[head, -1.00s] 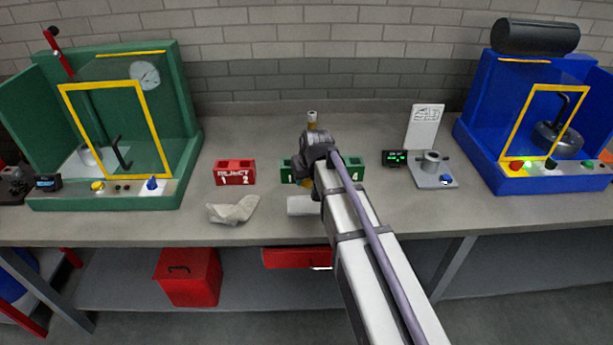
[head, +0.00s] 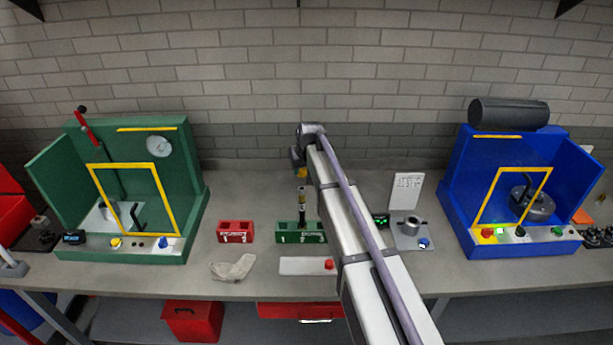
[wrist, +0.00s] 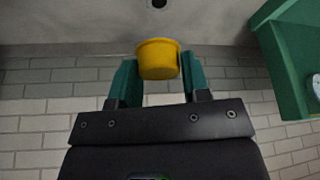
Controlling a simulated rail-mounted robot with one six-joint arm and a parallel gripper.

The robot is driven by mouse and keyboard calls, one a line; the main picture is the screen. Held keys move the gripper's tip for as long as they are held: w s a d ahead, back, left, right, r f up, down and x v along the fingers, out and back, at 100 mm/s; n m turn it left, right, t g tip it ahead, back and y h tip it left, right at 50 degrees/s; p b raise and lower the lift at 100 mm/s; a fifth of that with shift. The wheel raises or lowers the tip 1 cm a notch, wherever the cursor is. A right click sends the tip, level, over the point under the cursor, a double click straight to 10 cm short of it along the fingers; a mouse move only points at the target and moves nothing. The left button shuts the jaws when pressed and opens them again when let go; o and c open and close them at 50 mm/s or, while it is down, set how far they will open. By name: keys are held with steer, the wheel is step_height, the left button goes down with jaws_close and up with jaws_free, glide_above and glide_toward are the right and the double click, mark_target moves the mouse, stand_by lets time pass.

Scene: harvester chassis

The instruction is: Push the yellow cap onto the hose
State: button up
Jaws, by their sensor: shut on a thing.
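The yellow cap (wrist: 158,60) is held between the two teal fingers of my gripper (wrist: 157,80) in the wrist view. In the head view my gripper (head: 300,168) is up near the wall, with a bit of yellow at its tip. The hose (head: 300,203) looks like the thin upright piece, dark below with a brass-coloured part and pale top, standing at the green block (head: 290,238). The gripper is above it in the picture; the gap in depth cannot be told. A dark round shape is cut off by the top edge of the wrist view.
A red REJECT block (head: 236,232) and a pale cloth (head: 233,267) lie left of the green block. A white plate (head: 296,265) with a red piece (head: 329,264) lies in front. A green machine (head: 185,190) and a blue machine (head: 460,190) flank the bench.

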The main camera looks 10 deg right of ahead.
mark_target(301, 187)
steer(key=f+b, duration=0.5)
steer(key=shift+a, duration=0.25)
stand_by(0.3)
steer(key=shift+f+b, duration=1.4)
steer(key=shift+f, duration=0.1)
steer(key=shift+r, duration=0.15)
steer(key=o, duration=1)
steer(key=shift+c, duration=0.2)
